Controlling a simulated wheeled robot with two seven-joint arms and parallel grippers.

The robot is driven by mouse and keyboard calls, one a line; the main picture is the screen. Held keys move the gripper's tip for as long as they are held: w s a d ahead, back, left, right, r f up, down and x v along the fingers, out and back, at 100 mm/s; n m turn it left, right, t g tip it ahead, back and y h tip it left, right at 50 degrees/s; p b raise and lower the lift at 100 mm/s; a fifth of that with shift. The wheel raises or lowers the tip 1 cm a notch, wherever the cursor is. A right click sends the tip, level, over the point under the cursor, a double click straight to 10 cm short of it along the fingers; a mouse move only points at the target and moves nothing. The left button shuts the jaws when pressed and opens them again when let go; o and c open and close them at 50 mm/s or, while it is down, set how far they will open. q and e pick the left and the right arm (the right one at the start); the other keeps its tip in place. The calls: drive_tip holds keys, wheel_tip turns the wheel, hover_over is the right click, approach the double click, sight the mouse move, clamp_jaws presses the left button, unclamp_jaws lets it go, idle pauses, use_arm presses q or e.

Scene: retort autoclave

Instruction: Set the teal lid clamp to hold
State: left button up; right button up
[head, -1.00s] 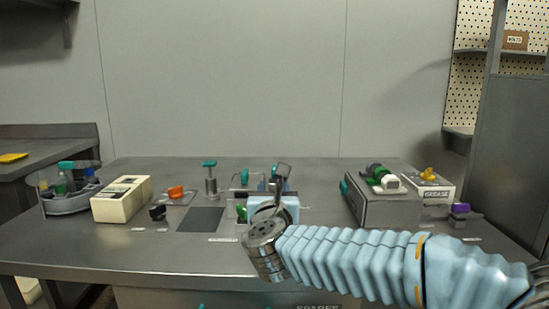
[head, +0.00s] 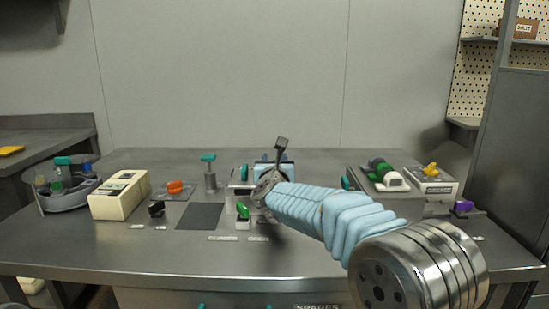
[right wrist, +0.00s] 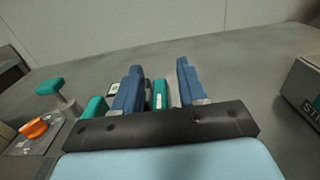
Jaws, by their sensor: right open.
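In the right wrist view a small upright teal piece with a pale label (right wrist: 159,94) stands between the two blue fingers of my right gripper (right wrist: 159,78). The fingers are apart, and I cannot tell whether they touch it. Another teal part (right wrist: 95,107) lies just left of the left finger. In the head view my right gripper (head: 275,159) is over the back middle of the bench, and its arm hides much of the device there. A teal lever (head: 244,172) shows left of the gripper. Which teal part is the lid clamp is unclear. My left gripper is out of view.
A teal T-handle on a post (head: 209,160) and an orange knob (head: 175,186) stand left of the gripper. A green switch (head: 243,210) sits in front. A cream box (head: 119,194) is farther left, a grey case (head: 410,206) right. The bench's back strip is clear.

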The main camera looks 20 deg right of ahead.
drive_tip(key=shift+w, duration=0.25)
